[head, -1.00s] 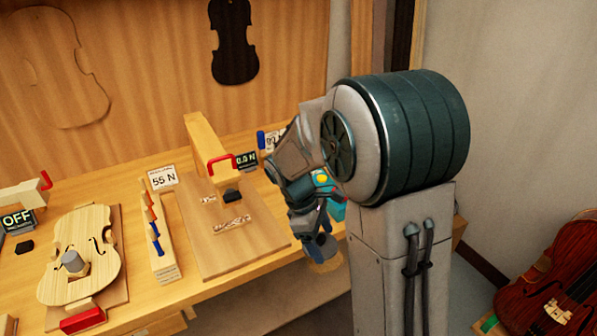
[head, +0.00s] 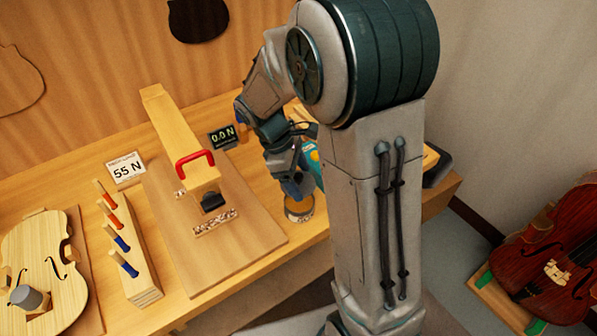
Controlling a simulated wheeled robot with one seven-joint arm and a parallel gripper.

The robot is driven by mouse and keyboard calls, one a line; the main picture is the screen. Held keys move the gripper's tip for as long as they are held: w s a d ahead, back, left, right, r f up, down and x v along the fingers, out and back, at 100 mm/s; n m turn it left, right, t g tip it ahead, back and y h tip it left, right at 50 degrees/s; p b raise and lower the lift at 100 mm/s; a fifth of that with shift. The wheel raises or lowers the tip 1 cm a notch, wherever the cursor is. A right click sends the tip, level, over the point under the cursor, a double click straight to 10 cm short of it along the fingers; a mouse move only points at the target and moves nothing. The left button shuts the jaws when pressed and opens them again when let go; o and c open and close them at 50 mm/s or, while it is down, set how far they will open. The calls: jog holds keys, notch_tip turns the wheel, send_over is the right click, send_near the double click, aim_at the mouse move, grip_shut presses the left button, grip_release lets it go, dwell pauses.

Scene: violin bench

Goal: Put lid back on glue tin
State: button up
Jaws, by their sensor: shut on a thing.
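My gripper (head: 296,188) points down near the front right of the bench, close beside my own column. It is shut on the lid, which is mostly hidden by the fingers. A small round tan piece with a paler band, which looks like the glue tin (head: 299,210), shows directly below the fingertips near the bench's front edge. I cannot tell whether the lid touches the tin or is held just above it.
A board with a wooden press and red handle (head: 195,158) stands left of the gripper. A "0.0 N" display (head: 222,136) is behind it. A finished violin (head: 550,265) stands at right.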

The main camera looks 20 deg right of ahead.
jog(key=shift+f+b, duration=1.8)
jog(key=shift+f, duration=0.8)
jog(key=shift+d, duration=0.15)
jog(key=shift+f+p, duration=0.2)
jog(key=shift+p, duration=0.15)
dwell(0.3)
jog(key=o, duration=1)
